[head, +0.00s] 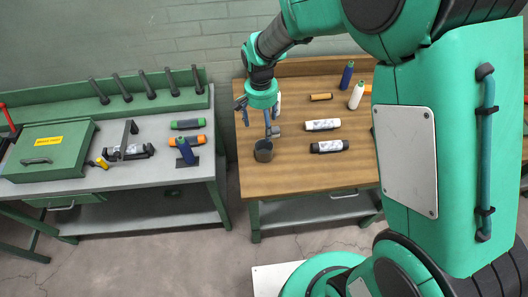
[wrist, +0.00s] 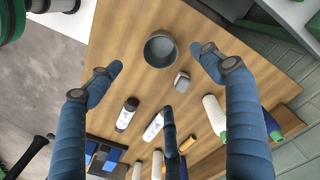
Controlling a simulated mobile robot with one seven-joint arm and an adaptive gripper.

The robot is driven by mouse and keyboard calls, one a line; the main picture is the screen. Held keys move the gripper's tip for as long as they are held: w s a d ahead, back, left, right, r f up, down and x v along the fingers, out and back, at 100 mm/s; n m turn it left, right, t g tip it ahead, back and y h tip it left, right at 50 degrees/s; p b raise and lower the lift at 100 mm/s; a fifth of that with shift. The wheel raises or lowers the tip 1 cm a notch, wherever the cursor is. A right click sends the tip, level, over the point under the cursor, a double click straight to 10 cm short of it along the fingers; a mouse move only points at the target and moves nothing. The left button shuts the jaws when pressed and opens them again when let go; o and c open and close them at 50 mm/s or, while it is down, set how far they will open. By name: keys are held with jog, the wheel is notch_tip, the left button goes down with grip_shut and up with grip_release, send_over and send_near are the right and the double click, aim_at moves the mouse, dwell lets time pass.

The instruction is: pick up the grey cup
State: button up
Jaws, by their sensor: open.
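The grey cup (head: 264,151) stands upright near the front left edge of the wooden table (head: 300,180). In the wrist view the cup (wrist: 161,50) shows its open mouth, with the wooden top around it. My gripper (head: 258,118) has blue fingers and hangs over the left part of the table, above and slightly behind the cup in the head view. In the wrist view my gripper (wrist: 156,62) has its fingers spread wide, with nothing between them. The cup lies below and apart from the fingertips.
A small grey object (wrist: 182,81) stands close to the cup. White and black rolls (head: 328,146), a blue bottle (head: 347,74) and a white bottle (head: 356,96) stand or lie farther right. A grey workbench (head: 120,175) with a green box (head: 48,152) is at left, across a gap.

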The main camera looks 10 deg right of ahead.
jog(key=shift+f, duration=0.1)
send_over(264, 146)
jog(key=s, duration=0.3)
notch_tip(264, 146, down, 8)
jog(key=shift+a+f+b, duration=0.2)
jog(key=shift+a+b, duration=0.1)
jog(key=shift+b, duration=0.1)
jog(key=shift+s, duration=0.15)
jog(key=shift+d+f+b, duration=0.1)
jog(key=shift+f+b, duration=0.2)
jog(key=shift+f, duration=2.3)
jog(key=shift+c, duration=0.5)
jog(key=c, duration=1.2)
